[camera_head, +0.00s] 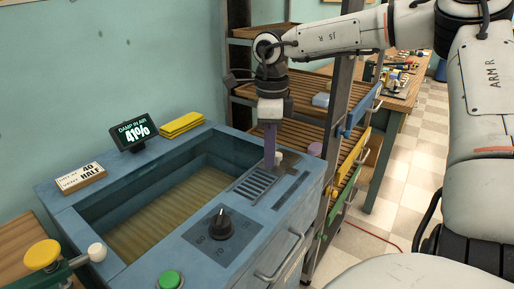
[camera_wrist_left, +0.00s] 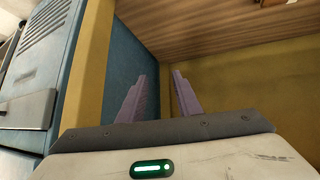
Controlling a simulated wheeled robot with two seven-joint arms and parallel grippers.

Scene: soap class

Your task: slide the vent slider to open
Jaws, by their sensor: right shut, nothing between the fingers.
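The vent grille (camera_head: 256,186) is a dark slatted panel on the right part of the blue cabinet's top. A small cream knob (camera_head: 279,158) stands at its far end and looks like the slider's knob. My right gripper (camera_head: 270,164) points straight down with its purple fingers shut and empty. Its fingertips are right beside the knob, on its left in the head view; whether they touch it I cannot tell. My left gripper (camera_wrist_left: 160,79) shows only in the left wrist view, open and empty, with a blue wall and a yellowish-brown surface beyond it.
The blue cabinet (camera_head: 190,243) has an open basin, a black dial (camera_head: 220,224) and a green button (camera_head: 169,281). A display (camera_head: 135,132) reads "DAMP IN AIR 41%". A card (camera_head: 81,179) mentions vent, 40 and half. Wooden shelves (camera_head: 300,96) stand behind my right gripper.

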